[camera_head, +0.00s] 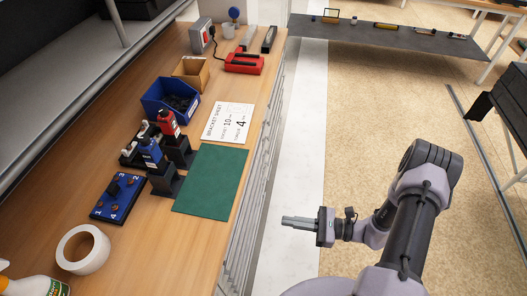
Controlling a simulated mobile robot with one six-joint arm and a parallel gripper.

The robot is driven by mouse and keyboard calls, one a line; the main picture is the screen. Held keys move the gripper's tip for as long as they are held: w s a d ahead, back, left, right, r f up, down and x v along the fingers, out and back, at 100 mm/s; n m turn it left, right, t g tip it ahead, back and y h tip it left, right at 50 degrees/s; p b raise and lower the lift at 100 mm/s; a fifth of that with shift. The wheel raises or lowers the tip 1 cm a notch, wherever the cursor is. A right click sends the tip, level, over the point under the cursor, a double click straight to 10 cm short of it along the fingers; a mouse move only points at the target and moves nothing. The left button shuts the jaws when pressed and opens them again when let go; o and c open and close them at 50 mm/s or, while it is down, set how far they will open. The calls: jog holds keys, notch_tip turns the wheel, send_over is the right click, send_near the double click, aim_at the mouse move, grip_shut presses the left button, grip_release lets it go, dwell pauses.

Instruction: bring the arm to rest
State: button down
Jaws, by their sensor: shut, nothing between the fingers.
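My gripper (299,222) is at the end of my arm, to the right of the workbench (158,240) and beyond its front edge. Its fingers point left toward the bench, are closed together, and hold nothing. The arm bends up at an elbow on the right of the view and comes back down to the wrist. The gripper appears apart from everything on the bench.
A dark table (380,34) stands at the back. Floor (345,120) between is clear.

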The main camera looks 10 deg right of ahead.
jog(key=s+a+r+n+h, duration=0.1)
jog(key=s+r+n+h, duration=0.2)
jog(key=r, duration=0.8)
jog(key=s+r+n+h, duration=0.4)
jog(key=r+n+h, duration=0.3)
jog(key=r, duration=0.4)
jog(key=s+a+r+n+h, duration=0.1)
jog(key=s+r+n+h, duration=0.2)
jog(key=r, duration=0.8)
jog(key=n+h, duration=0.2)
jog(key=n, duration=0.1)
jog(key=shift+s+a+r+n+t, duration=0.2)
jog(key=shift+s+a+n+t, duration=0.1)
jog(key=shift+a+n, duration=0.1)
